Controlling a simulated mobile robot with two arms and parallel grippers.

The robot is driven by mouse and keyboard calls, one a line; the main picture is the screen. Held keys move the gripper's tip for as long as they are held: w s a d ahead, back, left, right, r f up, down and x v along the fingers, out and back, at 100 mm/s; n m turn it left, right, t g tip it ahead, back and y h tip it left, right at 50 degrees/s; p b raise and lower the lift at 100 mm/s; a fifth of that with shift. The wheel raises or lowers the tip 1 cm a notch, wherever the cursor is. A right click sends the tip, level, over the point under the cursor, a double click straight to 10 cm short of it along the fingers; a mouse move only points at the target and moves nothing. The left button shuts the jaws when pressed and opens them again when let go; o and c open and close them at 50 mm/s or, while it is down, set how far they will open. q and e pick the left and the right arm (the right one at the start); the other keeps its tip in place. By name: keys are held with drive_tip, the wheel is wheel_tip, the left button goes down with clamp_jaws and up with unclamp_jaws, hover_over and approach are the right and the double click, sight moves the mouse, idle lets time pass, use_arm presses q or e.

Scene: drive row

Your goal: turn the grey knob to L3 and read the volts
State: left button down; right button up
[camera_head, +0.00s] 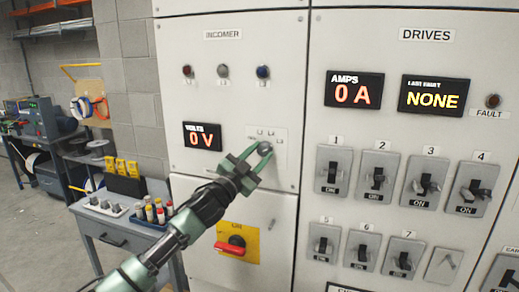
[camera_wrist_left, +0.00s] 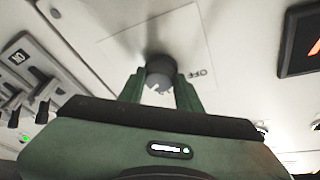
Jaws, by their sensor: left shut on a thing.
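The grey knob (camera_head: 264,148) sits on a pale plate (camera_head: 281,135) on the incomer panel. Small labels print above it, too small to read in the head view. My left gripper (camera_head: 255,158) is at the knob, its green fingers shut on its sides. In the left wrist view the knob (camera_wrist_left: 160,72) is between the two fingertips (camera_wrist_left: 160,88), with an OFF label beside it. I cannot tell which mark the knob points at. The volts display (camera_head: 202,136) reads 0 V. My right gripper is not in view.
A red-handled switch on a yellow plate (camera_head: 252,242) is below my left arm. The drives panel at right has an amps display (camera_head: 354,90) reading 0 A, a last fault display (camera_head: 430,96) reading NONE, and several numbered switches. A workbench (camera_head: 110,226) stands at the left.

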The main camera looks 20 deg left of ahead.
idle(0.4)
use_arm(q)
drive_tip(key=c, duration=1)
unclamp_jaws()
drive_tip(key=shift+s+a+f, duration=0.1)
drive_tip(key=shift+s+f, duration=0.15)
drive_tip(key=shift+s, duration=0.1)
drive_tip(key=b+v, duration=0.3)
drive_tip(key=v, duration=0.4)
drive_tip(key=shift+r, duration=0.1)
